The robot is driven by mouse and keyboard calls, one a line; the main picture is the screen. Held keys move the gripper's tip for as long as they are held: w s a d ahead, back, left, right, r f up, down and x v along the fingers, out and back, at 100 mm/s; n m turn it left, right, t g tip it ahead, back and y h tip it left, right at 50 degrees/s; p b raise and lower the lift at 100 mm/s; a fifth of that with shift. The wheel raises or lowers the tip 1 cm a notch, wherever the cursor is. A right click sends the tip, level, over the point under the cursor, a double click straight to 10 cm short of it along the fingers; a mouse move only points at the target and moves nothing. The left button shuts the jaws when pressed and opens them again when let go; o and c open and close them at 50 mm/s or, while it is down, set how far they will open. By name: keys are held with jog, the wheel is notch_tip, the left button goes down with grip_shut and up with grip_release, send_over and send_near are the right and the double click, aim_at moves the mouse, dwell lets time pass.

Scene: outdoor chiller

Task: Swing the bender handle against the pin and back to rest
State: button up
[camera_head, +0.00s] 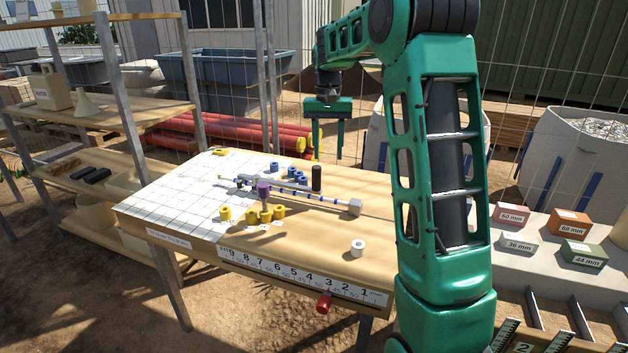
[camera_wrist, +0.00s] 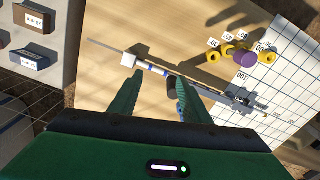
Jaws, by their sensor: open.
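The bender lies on the wooden bench (camera_head: 375,225). A black upright grip (camera_head: 316,178), apparently the handle's, rises beside the bar. A purple pin (camera_head: 264,192) stands nearer the front, among yellow cylinders (camera_head: 279,211). My gripper (camera_head: 328,157) hangs above and behind the black grip, fingers pointing down, open and empty. In the wrist view my gripper (camera_wrist: 161,80) spreads above the bar (camera_wrist: 185,84); the purple pin (camera_wrist: 246,59) shows at right. My fingers partly hide the handle area.
A white gridded sheet (camera_head: 175,195) covers the bench's left part. Blue cylinders (camera_head: 300,179) stand behind the bar, and a white ring (camera_head: 357,247) sits near the front edge. Shelves (camera_head: 120,108) stand at left. Labelled blocks (camera_head: 568,221) lie on a ledge at right. A wire fence runs behind.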

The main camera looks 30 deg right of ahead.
send_near(316, 177)
jog(key=shift+w+d+f, duration=0.1)
jog(key=shift+w+d, duration=0.4)
jog(key=shift+d, duration=0.1)
notch_tip(316, 177, down, 11)
jog(key=shift+r, duration=0.1)
grip_shut()
dwell(1.2)
